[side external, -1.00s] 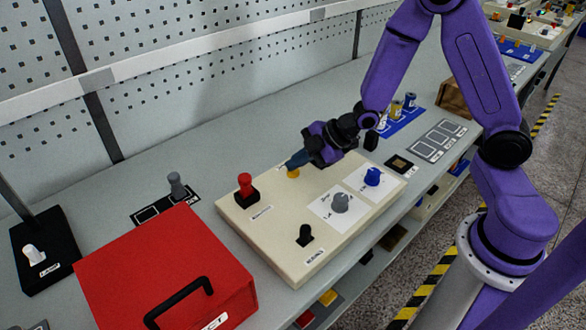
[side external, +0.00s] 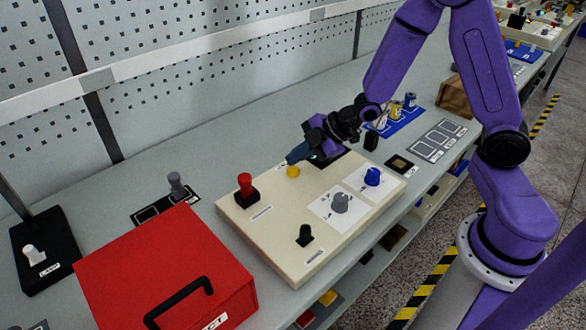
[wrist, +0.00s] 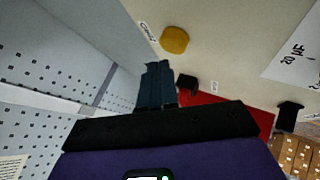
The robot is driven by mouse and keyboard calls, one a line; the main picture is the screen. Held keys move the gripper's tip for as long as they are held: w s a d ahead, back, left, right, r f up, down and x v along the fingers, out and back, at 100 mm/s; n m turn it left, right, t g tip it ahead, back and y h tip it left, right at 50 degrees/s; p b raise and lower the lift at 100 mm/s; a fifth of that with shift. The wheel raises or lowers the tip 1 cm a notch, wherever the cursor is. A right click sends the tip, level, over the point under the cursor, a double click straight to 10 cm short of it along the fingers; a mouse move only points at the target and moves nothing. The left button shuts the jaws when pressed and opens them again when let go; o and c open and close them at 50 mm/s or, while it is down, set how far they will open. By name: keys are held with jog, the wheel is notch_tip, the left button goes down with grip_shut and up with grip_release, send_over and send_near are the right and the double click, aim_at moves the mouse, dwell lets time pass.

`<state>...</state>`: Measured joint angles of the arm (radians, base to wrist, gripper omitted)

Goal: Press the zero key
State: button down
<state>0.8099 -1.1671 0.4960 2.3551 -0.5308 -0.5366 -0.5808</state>
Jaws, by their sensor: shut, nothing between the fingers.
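A round yellow button (side external: 292,172) sits on the cream panel (side external: 262,232) near its back edge, and I take it as the zero key. The yellow button also shows in the wrist view (wrist: 174,40), beside a small label too blurred to read surely. My gripper (side external: 291,158) is shut and empty, with its blue-grey fingertips just above and behind the button in the side view. In the wrist view my fingertips (wrist: 157,66) point near the button, with a gap in the picture between them. I cannot tell the exact height.
The panel also bears a red knob (side external: 245,184), a black knob (side external: 305,235), a grey dial (side external: 340,202) and a blue dial (side external: 372,176). A red box (side external: 165,270) stands left of the panel. The bench behind the panel is clear.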

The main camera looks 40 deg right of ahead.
aim_at(297, 170)
jog(key=shift+r, duration=2.55)
